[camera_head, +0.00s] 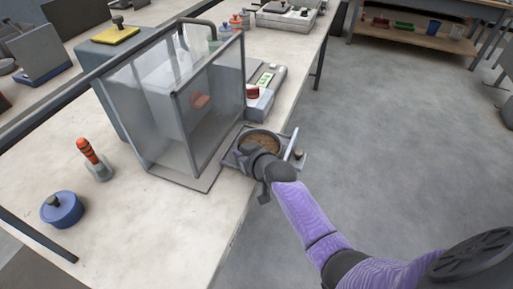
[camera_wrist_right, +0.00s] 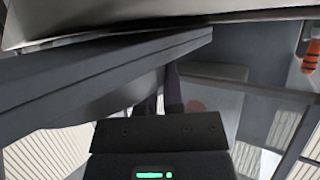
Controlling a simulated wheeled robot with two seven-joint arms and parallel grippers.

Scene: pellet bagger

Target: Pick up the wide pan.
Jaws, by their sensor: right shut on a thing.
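The wide pan (camera_head: 236,157) appears as a low dark grey tray at the table's right edge, beside the clear-walled enclosure, with a round brown area showing in its middle. My right gripper (camera_head: 256,162) reaches in over its near side and is shut on it; the fingertips are partly hidden by the wrist. In the right wrist view a large dark grey slab-like edge (camera_wrist_right: 90,75) passes close across the jaws (camera_wrist_right: 165,95), which are mostly hidden behind the gripper body. I cannot tell whether the pan is lifted off the table. My left gripper is not in view.
The clear-walled enclosure (camera_head: 140,110) stands close left of the pan. A scale-like device (camera_head: 262,90) sits behind it. A blue round container (camera_head: 62,209) and an orange-handled tool (camera_head: 88,152) stand at left. Open floor (camera_head: 390,130) lies right of the table.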

